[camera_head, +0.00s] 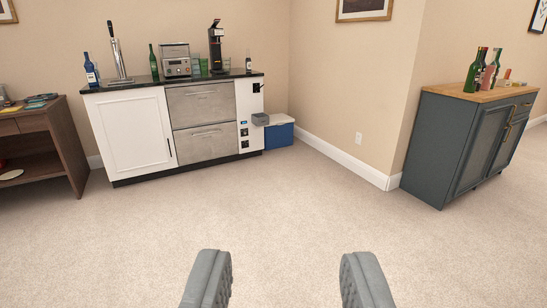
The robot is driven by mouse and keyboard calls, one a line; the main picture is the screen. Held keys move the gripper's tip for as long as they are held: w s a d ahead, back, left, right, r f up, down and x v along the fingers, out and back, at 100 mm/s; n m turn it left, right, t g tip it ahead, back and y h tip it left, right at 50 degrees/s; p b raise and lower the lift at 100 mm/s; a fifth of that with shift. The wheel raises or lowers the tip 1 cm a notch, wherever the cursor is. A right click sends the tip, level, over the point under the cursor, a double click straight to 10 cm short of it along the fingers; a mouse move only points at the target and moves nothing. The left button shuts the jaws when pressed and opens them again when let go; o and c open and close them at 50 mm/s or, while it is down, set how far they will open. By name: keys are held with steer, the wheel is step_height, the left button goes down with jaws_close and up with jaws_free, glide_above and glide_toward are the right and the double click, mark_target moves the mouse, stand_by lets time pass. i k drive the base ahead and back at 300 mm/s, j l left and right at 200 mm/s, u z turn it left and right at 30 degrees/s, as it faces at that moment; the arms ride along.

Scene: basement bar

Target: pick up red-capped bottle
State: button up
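My gripper (287,264) is open and empty, with its two grey fingers wide apart at the bottom of the view over bare carpet. No bottle is near it. Several bottles (475,72) stand close together on the dark cabinet at the right; green and reddish ones show, partly overlapping. The bottles are too small for me to tell which one has a red cap.
A white bar unit (130,130) with steel drawers carries a tap and coffee machines. A blue-and-white cooler (279,133) stands beside it. A brown desk (60,150) is at left and a dark wood-topped cabinet (440,140) at right. The carpet (270,210) between is clear.

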mark_target(248, 60)
steer(key=i, duration=3.75)
steer(key=i+u, duration=0.15)
steer(key=i, duration=0.3)
steer(key=i+l+u, duration=0.15)
steer(key=i, duration=0.35)
steer(key=i+l+u, duration=0.15)
steer(key=i, duration=0.3)
